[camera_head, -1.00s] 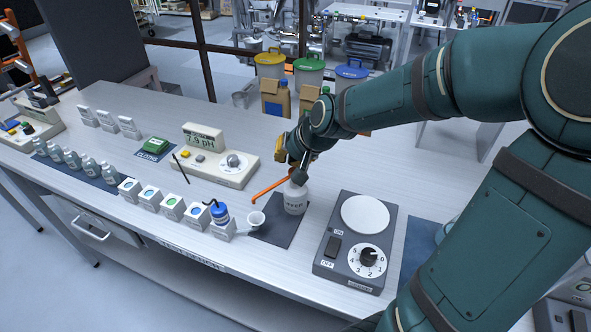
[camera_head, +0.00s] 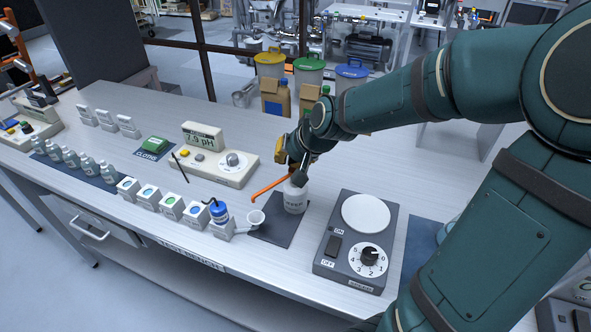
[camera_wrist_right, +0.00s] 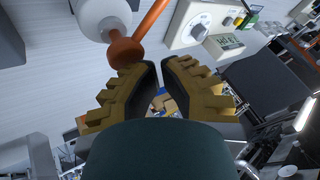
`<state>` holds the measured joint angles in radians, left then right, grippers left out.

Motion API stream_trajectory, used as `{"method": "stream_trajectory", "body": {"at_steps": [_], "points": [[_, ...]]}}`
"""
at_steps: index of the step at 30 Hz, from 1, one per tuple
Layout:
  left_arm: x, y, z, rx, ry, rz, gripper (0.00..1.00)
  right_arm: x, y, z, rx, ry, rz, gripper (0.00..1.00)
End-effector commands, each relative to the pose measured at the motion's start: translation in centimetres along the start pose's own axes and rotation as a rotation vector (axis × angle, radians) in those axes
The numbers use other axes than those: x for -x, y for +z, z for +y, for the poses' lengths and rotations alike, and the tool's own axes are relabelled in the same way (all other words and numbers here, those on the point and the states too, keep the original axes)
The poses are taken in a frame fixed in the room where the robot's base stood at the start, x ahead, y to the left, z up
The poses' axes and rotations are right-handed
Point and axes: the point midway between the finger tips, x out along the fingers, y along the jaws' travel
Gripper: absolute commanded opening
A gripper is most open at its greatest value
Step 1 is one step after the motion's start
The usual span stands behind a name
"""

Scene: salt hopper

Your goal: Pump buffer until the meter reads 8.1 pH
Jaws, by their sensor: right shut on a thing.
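The exact contact is partly hidden. The pH meter (camera_head: 210,163) shows what looks like 7.9 pH. My left gripper is not in view.
A stirrer plate (camera_head: 345,245) with a dial stands right of the bottle. Small bottles (camera_head: 72,160) line the far left. The bench behind the meter is mostly clear.

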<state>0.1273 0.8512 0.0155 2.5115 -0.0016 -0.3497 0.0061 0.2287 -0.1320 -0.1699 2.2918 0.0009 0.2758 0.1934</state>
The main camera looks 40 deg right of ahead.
Motion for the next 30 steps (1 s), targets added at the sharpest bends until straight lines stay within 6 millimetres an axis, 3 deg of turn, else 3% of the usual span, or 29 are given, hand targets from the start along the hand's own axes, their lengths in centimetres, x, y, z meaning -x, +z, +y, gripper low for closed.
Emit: {"method": "stream_trajectory", "body": {"at_steps": [30], "points": [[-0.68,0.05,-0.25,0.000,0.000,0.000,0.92,-0.65,0.36,0.35,0.000,0.000,-0.001,0.00]]}}
